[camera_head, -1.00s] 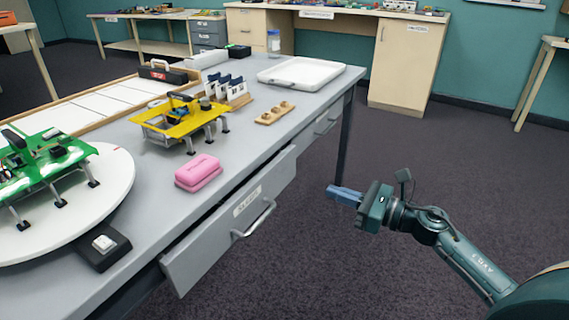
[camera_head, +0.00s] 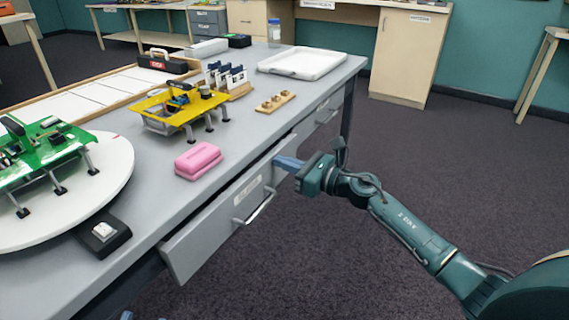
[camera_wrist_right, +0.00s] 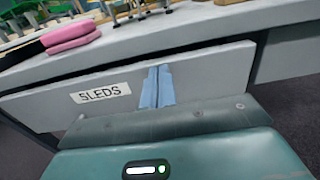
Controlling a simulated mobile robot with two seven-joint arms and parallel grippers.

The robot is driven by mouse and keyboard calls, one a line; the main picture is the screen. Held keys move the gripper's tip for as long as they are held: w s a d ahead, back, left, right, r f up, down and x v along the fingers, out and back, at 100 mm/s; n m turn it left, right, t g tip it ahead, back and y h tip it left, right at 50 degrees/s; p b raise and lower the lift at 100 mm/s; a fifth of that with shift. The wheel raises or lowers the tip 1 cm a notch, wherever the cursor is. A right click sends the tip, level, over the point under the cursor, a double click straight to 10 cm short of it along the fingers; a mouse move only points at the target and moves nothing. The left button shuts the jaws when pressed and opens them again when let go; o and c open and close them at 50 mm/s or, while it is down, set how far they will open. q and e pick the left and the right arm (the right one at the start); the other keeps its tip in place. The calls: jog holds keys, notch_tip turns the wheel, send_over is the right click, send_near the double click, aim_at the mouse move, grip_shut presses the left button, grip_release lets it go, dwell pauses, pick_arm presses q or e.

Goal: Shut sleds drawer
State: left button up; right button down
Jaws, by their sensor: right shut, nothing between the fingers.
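The grey sleds drawer (camera_head: 215,225) under the table's front edge stands partly open. A dark gap shows between its front and the table. Its front has a bar handle (camera_head: 262,208) and a white label, which reads SLEDS in the right wrist view, where the drawer front (camera_wrist_right: 205,75) also shows. My right gripper (camera_head: 278,161) is shut and empty at the drawer front's far right part, beyond the handle. In the right wrist view its blue fingers (camera_wrist_right: 157,86) stand against the front, right of the label; I cannot tell whether they touch. My left gripper is not clearly visible.
On the grey table (camera_head: 150,195) stand a pink block (camera_head: 198,160), a yellow sled (camera_head: 178,108), a green sled (camera_head: 45,155) on a white disc, and a white tray (camera_head: 302,62). Small blue bits show at the head view's bottom edge, too cut off to identify. Floor right of the table is clear.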

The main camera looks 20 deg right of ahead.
aim_at(268, 154)
jog(key=shift+w, duration=0.1)
jog(key=b+x, duration=0.1)
jog(key=x, duration=0.3)
jog(key=shift+a, duration=0.1)
jog(key=shift+w+a, duration=0.25)
jog(key=shift+w, duration=0.05)
jog(key=shift+r, duration=0.25)
jog(key=shift+d, duration=0.1)
